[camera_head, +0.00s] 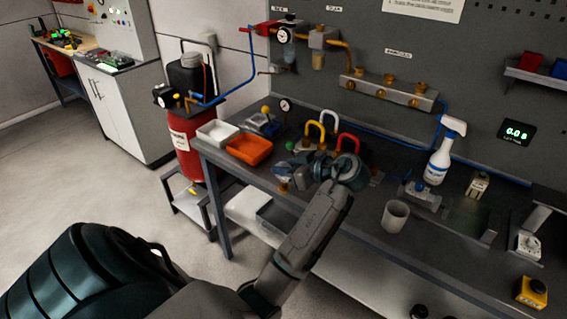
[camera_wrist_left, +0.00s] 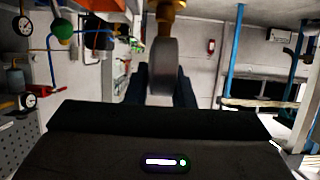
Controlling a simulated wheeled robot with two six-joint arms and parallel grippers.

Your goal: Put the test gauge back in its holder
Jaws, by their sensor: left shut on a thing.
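My left gripper (camera_head: 287,171) is above the front left part of the workbench (camera_head: 345,229), in front of the padlocks. In the left wrist view, its dark fingers (camera_wrist_left: 162,88) are shut on a grey round body seen edge-on, which looks like the test gauge (camera_wrist_left: 163,66). A brass fitting (camera_wrist_left: 168,10) joins it at the top of that view. In the head view the gripper mostly hides the gauge; a small brass part (camera_head: 283,186) shows just below the fingers. The gauge's face is hidden. I cannot tell which thing is its holder. My right gripper is not in view.
Padlocks with yellow, white and red shackles (camera_head: 347,142) stand behind the gripper. An orange tray (camera_head: 249,149) and a white tray (camera_head: 217,132) are to the left. A grey cup (camera_head: 395,216) and a spray bottle (camera_head: 444,152) stand to the right. A brass-fitted manifold (camera_head: 390,91) is on the back panel.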

